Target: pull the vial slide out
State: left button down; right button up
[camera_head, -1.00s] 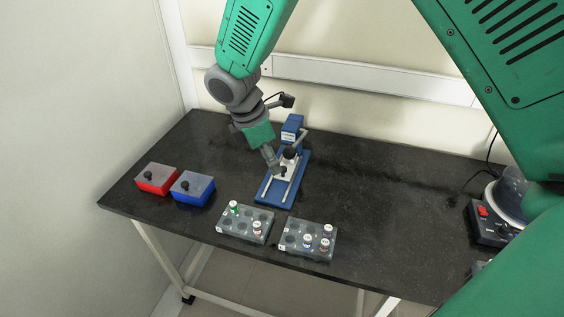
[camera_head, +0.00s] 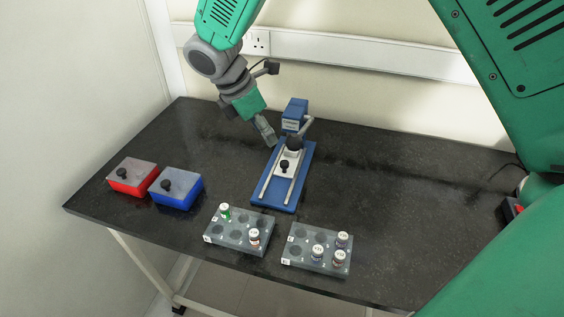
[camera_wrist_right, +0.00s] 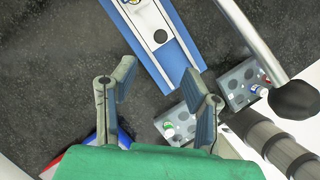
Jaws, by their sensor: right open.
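The blue press fixture (camera_head: 265,203) stands mid-table, with two light rails along its base. The pale vial slide (camera_head: 288,157) sits between the rails, part way along, with a small black knob (camera_head: 284,166) on top. A black ball on a lever (camera_head: 294,143) overhangs its rear and hides part of it. My right gripper (camera_head: 269,141) is beside the fixture's left rear, apart from the slide. My left gripper is not in view.
Two grey racks (camera_head: 212,238) (camera_head: 290,261) with several vials stand in front of the fixture. A red box (camera_head: 128,187) and a blue box (camera_head: 176,199) with black knobs are at left.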

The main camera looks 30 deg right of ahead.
aim_at(283, 163)
jog(key=b+x, duration=0.1)
jog(key=x, duration=1.1)
jog(key=shift+d+f, duration=0.1)
jog(key=shift+a, duration=0.25)
grip_shut()
